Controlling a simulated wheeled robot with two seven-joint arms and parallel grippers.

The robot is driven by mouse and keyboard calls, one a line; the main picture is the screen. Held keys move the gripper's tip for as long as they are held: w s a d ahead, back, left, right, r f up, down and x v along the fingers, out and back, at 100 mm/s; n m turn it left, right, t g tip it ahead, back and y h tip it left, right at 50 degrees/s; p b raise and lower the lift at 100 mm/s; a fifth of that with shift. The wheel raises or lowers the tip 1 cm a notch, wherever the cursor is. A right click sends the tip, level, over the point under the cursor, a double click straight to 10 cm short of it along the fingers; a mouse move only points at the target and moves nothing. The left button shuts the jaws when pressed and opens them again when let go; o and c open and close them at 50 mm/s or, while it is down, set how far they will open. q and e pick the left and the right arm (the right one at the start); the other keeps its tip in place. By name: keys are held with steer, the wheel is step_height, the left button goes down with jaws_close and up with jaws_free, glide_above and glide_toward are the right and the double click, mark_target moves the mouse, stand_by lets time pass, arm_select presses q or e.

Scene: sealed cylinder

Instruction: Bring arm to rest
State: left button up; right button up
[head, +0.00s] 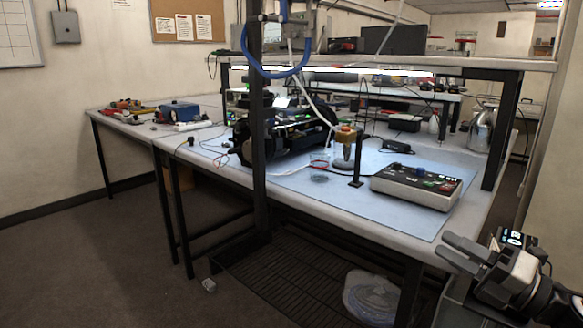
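My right gripper (444,245) is at the lower right, in front of the workbench's front right corner. Its two grey fingers point left with a gap between them, and nothing is held there. My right arm comes in from the right edge, and most of it is outside the picture. My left arm and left gripper are not in view. A clear cylinder with an orange-brown top (345,146) stands upright on the workbench, well away from the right gripper.
The workbench (420,238) carries a blue mat (300,180), a control box (416,186) with buttons, and a black machine (280,135). A dark post (258,130) rises in front. A clear bag (371,297) sits on the lower shelf. Open floor lies to the left.

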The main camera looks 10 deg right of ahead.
steer(key=s+a+f+m+t+h, duration=0.1)
steer(key=s+a+f+m+h, duration=0.15)
steer(key=f+m, duration=0.4)
steer(key=s+a+f+m+t+h, duration=0.1)
steer(key=a+f+m+t+h, duration=0.15)
steer(key=f+m+h, duration=0.4)
steer(key=s+a+f+m+g, duration=0.8)
steer(key=s+a+f+m, duration=0.5)
steer(key=m, duration=0.3)
steer(key=shift+s+a+f, duration=0.2)
steer(key=shift+a+f, duration=0.45)
steer(key=shift+a, duration=0.1)
